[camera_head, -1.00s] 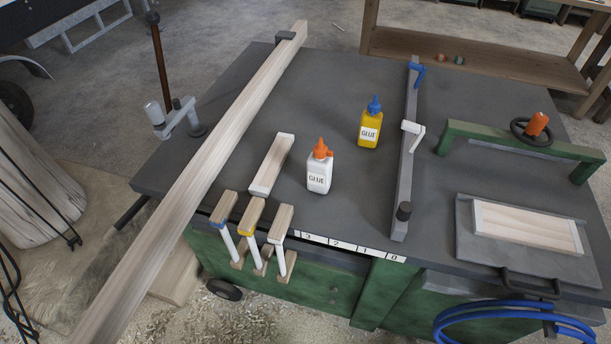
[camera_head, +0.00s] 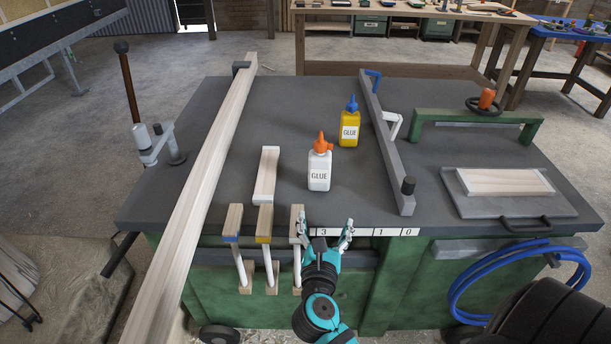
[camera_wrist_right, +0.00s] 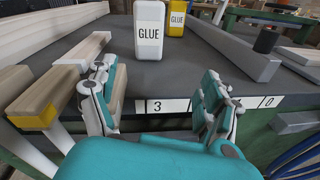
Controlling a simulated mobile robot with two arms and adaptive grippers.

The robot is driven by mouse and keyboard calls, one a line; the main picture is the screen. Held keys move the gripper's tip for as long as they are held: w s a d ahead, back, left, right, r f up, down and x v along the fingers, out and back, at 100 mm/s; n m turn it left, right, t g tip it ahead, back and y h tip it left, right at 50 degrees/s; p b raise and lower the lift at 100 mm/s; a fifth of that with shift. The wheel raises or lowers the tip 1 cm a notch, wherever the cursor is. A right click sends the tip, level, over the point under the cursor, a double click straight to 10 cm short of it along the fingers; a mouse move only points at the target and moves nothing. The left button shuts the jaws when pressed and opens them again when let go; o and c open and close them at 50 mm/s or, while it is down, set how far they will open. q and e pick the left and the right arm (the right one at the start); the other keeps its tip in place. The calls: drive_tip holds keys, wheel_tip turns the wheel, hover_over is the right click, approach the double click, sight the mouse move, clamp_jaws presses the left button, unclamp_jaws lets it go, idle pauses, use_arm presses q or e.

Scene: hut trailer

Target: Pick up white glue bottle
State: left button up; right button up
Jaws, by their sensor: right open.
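The white glue bottle (camera_head: 319,172), with an orange cap, stands upright on the dark grey table (camera_head: 225,187) near its front edge. It also shows in the right wrist view (camera_wrist_right: 149,36), where its cap is out of frame. My right gripper (camera_head: 325,232) is open and empty at the table's front edge, in front of the bottle and apart from it. Its two fingers show in the right wrist view (camera_wrist_right: 158,100), with the bottle beyond the gap. A yellow glue bottle (camera_head: 349,130) with a blue cap stands behind and to the right. My left gripper is not in view.
A small wood block (camera_head: 266,174) lies left of the bottle. Several wooden-handled clamps (camera_head: 264,222) hang at the front edge, left of my gripper. A long beam (camera_head: 215,150) crosses the left side. A grey bar (camera_head: 386,150) lies to the right.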

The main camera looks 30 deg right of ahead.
drive_tip(key=w+n, duration=0.2)
drive_tip(key=n, duration=0.1)
drive_tip(key=t+p, duration=0.1)
approach(319, 174)
drive_tip(key=x, duration=0.6)
drive_tip(key=shift+f, duration=0.15)
drive_tip(key=shift+x, duration=3.45)
drive_tip(key=shift+s, duration=0.1)
drive_tip(key=shift+c, duration=0.4)
drive_tip(key=c, duration=1.5)
